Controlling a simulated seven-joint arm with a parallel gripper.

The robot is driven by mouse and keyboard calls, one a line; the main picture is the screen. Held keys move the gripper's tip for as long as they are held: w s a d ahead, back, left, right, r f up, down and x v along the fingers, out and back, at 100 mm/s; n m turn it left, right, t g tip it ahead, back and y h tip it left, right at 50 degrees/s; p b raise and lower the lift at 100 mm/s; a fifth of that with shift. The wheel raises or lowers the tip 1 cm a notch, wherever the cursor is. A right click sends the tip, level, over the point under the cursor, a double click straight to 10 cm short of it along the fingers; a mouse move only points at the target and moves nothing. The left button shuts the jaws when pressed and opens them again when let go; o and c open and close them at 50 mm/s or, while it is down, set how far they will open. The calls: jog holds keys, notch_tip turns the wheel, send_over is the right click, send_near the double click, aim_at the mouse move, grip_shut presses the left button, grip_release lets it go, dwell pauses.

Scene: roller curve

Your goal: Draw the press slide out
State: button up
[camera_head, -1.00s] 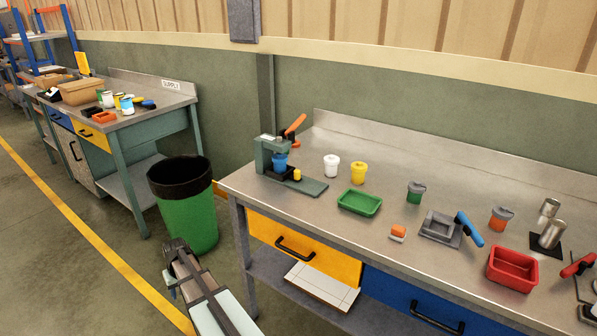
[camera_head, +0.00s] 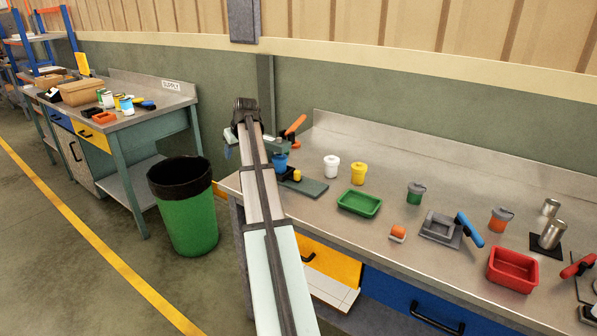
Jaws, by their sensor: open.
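The press (camera_head: 312,188) stands at the left end of the near workbench. Its orange lever (camera_head: 296,124) tilts up to the right, and a blue cylindrical part (camera_head: 280,162) hangs under its head. The dark slide block (camera_head: 286,176) sits low under the blue part, with a yellow knob (camera_head: 297,175) at its right, over the flat grey-green base plate. My arm rises in front of the press and hides its left side and most of its body. My gripper cannot be made out; it is hidden behind my arm or out of sight.
A green tray (camera_head: 359,202), a white jar (camera_head: 332,166) and a yellow jar (camera_head: 358,173) stand right of the press. A grey fixture with a blue handle (camera_head: 469,230) and a red bin (camera_head: 512,268) are further right. A green waste bin (camera_head: 184,218) stands left of the bench.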

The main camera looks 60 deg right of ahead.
jog(key=s+d+r, duration=0.4)
jog(key=n+g+y, duration=0.1)
jog(key=n+y, duration=0.1)
jog(key=n, duration=0.2)
send_near(298, 171)
jog(key=x, duration=0.9)
jog(key=shift+a+f, duration=0.1)
jog(key=shift+f, duration=0.05)
jog(key=shift+c, duration=0.4)
grip_shut()
